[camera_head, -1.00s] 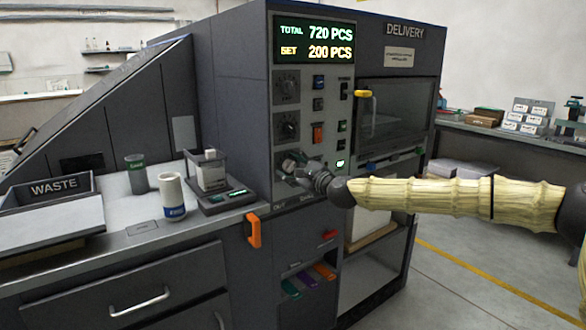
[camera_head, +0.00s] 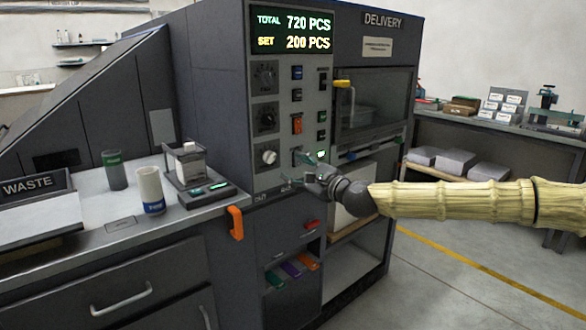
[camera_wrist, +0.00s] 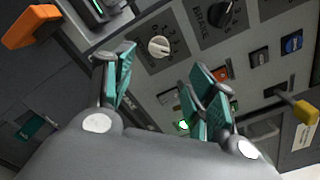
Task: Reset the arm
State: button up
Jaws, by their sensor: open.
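My gripper (camera_head: 309,170) is at the lower part of the machine's control panel (camera_head: 309,75), at the end of my arm, which reaches in from the right. In the wrist view my gripper (camera_wrist: 158,88) has its two teal-padded fingers spread apart with nothing between them. The panel face shows beyond the fingers. A white knob (camera_wrist: 158,46) on the panel lies just beyond the gap between the fingertips, apart from them. The white knob also shows in the head view (camera_head: 269,157), left of my gripper. A lit green button (camera_wrist: 183,125) is partly beside the right finger.
A counter (camera_head: 75,240) at left holds a waste tray (camera_head: 35,187), a dark cup (camera_head: 114,170), a white cup (camera_head: 150,190) and a scale (camera_head: 205,190). An orange handle (camera_head: 235,223) juts from the counter's edge. A yellow-handled delivery door (camera_head: 375,105) is right of the panel. Open floor (camera_head: 450,285) lies at right.

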dwell(0.3)
jog(key=s+a+f+n+g, duration=0.1)
jog(key=s+a+f, duration=0.2)
jog(key=f, duration=0.4)
jog(key=s+a+f+n+g, duration=0.2)
jog(key=s+a+f, duration=0.1)
jog(key=f, duration=0.5)
jog(key=s+a+f+n+g, duration=0.1)
jog(key=s+a+f, duration=0.25)
jog(key=f, duration=0.35)
jog(key=s+d+f+n+g+h, duration=0.1)
jog(key=s+f+n+g+h, duration=0.15)
jog(key=s+f, duration=0.75)
jog(key=s+f+n+g+h, duration=0.1)
jog(key=s+f+n+g, duration=0.2)
jog(key=s+f, duration=0.75)
jog(key=s+d+f+n+g+h, duration=0.25)
jog(key=s+d+f, duration=0.25)
jog(key=s+f, duration=0.25)
jog(key=s+d+f+n+g+h, duration=0.1)
jog(key=s+d+f+n, duration=0.2)
jog(key=s+d+f, duration=0.35)
jog(key=s+d+f+n+g+h, duration=0.2)
jog(key=s+d+n+h, duration=0.2)
jog(key=s+d, duration=0.95)
notch_tip(320, 180, up, 13)
jog(key=p, duration=1.2)
jog(key=shift+s+a+p, duration=0.2)
jog(key=shift+a+p, duration=0.05)
jog(key=shift+p, duration=0.15)
